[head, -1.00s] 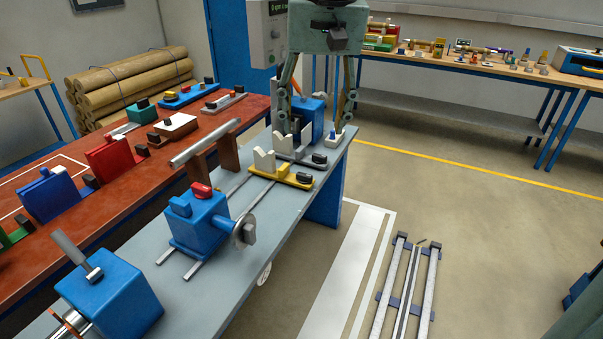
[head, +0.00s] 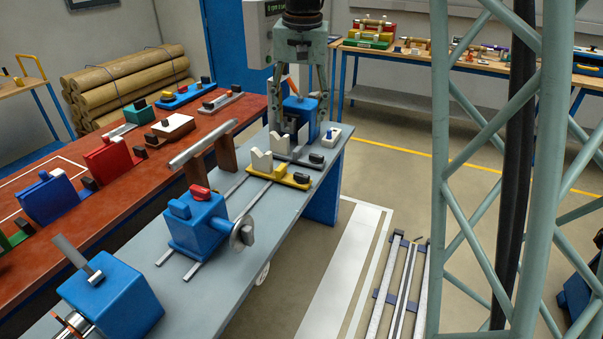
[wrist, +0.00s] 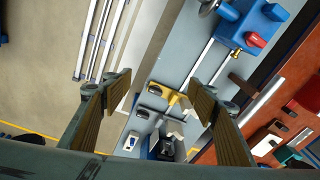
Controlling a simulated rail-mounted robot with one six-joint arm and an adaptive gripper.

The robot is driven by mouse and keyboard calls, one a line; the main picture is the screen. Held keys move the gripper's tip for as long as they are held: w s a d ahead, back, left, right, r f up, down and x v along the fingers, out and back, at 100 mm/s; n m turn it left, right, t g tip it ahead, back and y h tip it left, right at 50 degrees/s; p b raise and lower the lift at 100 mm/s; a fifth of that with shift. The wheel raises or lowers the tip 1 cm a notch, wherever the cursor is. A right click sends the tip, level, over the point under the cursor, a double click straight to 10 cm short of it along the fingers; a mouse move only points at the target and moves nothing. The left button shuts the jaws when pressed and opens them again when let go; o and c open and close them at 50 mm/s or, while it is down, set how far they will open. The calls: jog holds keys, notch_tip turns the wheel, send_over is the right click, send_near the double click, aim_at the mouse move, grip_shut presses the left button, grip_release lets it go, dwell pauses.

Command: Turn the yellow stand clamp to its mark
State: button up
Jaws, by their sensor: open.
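The yellow stand (head: 276,174) sits on rails on the grey bench, with a white V-shaped rest on top. Its dark clamp knob (head: 302,177) is at the right end of its base. In the wrist view the yellow stand (wrist: 176,97) and its dark knob (wrist: 155,88) show between the fingertips, some way beyond them. My gripper (head: 302,122) is open and empty, pointing down over the far part of the bench. It also shows in the wrist view (wrist: 161,94). I cannot make out the clamp's mark.
A similar grey stand (head: 293,151) is just behind the yellow one. A blue block (head: 198,226) with a red knob and disc is nearer on the rails. A grey bar (head: 203,144) lies on brown supports to the left. Floor right of the bench is partly clear.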

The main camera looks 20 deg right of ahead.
jog(key=w+d+f+m+p, duration=0.1)
jog(key=w+d+f, duration=0.1)
jog(key=w+f, duration=0.35)
jog(key=w+d+f+m+p, duration=0.1)
jog(key=w+d+f, duration=0.2)
jog(key=w+f, duration=0.3)
jog(key=m+g+p, duration=0.1)
send_over(301, 175)
notch_tip(301, 175, down, 10)
jog(key=shift+w+d+f, duration=0.1)
jog(key=shift+d+f, duration=0.05)
jog(key=shift+f, duration=0.55)
jog(key=shift+f, duration=0.1)
jog(key=shift+f+b, duration=0.85)
jog(key=shift+f, duration=5.95)
jog(key=c, duration=0.8)
